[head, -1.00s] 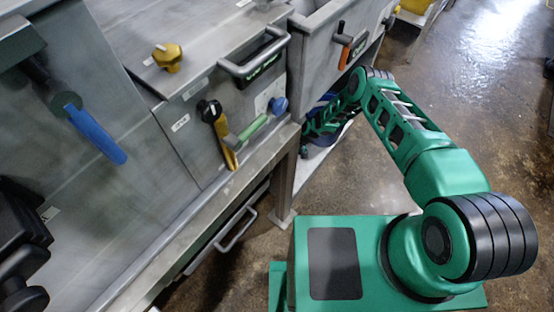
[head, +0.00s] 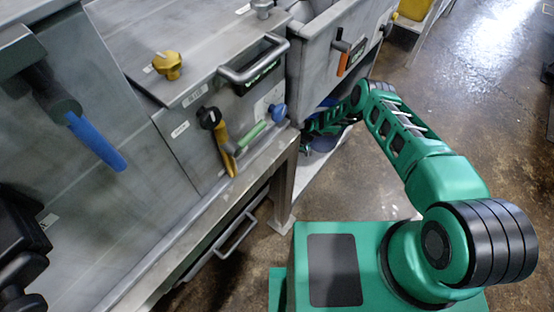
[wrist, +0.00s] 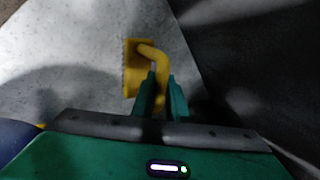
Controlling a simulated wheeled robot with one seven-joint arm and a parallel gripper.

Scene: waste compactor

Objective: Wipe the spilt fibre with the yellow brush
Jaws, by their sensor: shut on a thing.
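The yellow brush (wrist: 133,70) is in the wrist view, with a flat block head and a curved handle. My gripper (wrist: 161,77) is shut on the brush handle, between its two green fingers. The brush head lies ahead and to the left of the fingertips, over a pale, speckled surface (wrist: 75,45). I cannot tell whether the head touches that surface. In the head view my gripper and the brush are hidden, as my arm reaches in beside the machine's leg. I cannot make out the spilt fibre in either view.
A grey metal machine (head: 115,215) with a blue-gripped lever (head: 97,145), a yellow knob (head: 167,65) and a black-framed handle (head: 255,65) stands at left. A metal leg (head: 285,185) stands close to my arm. A dark wall (wrist: 250,65) bounds the wrist view's right. Open floor (head: 480,110) lies at right.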

